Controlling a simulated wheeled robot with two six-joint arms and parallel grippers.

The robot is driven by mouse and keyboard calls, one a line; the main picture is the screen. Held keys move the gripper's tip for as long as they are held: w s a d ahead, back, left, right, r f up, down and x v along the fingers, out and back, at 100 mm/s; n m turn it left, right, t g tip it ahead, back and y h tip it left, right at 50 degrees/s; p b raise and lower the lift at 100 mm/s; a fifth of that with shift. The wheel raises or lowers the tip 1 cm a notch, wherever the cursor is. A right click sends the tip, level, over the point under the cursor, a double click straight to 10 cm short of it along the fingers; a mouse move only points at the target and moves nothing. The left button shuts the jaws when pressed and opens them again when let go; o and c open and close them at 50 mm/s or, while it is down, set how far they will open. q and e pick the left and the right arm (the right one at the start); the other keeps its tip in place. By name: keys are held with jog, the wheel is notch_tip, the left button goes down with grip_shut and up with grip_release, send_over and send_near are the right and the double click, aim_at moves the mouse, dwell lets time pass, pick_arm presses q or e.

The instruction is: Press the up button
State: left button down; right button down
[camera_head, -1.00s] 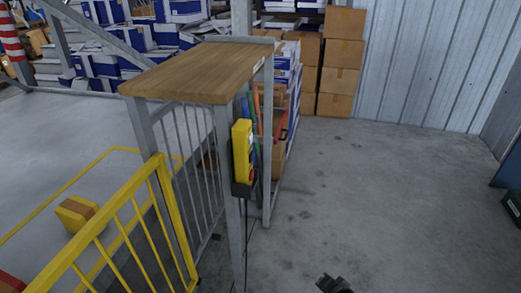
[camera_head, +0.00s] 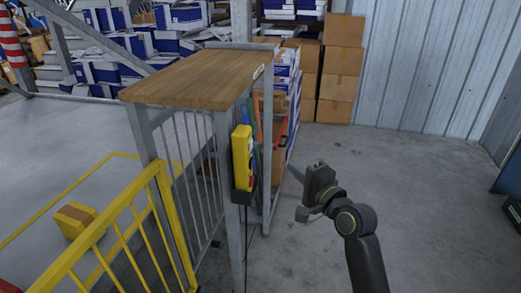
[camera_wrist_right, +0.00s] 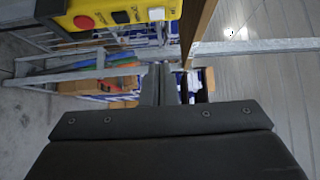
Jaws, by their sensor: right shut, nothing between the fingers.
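The yellow control box (camera_head: 243,157) hangs on the front post of the wood-topped stand. In the right wrist view the yellow box (camera_wrist_right: 110,12) is at the upper left. It shows a red button (camera_wrist_right: 84,22), a black button (camera_wrist_right: 121,16) and a white button (camera_wrist_right: 156,14). Their markings are too small to read, so I cannot tell which one is up. My right gripper (camera_head: 296,171) is shut and empty, to the right of the box and apart from it. Its closed fingers (camera_wrist_right: 160,78) show below the box in the wrist view. My left gripper is out of view.
The wood-topped stand (camera_head: 195,78) carries the box. A yellow railing (camera_head: 120,222) is at the front left. Cardboard boxes (camera_head: 341,70) are stacked at the back by the metal wall (camera_head: 428,65). The concrete floor (camera_head: 430,200) to the right is mostly clear.

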aim_at(251, 145)
jog(key=s+a+p+x, duration=0.1)
jog(key=a+p+x, duration=0.1)
jog(key=x, duration=1)
jog(key=shift+w+a+p, duration=0.25)
jog(key=shift+a+p, duration=0.2)
jog(key=shift+a, duration=0.05)
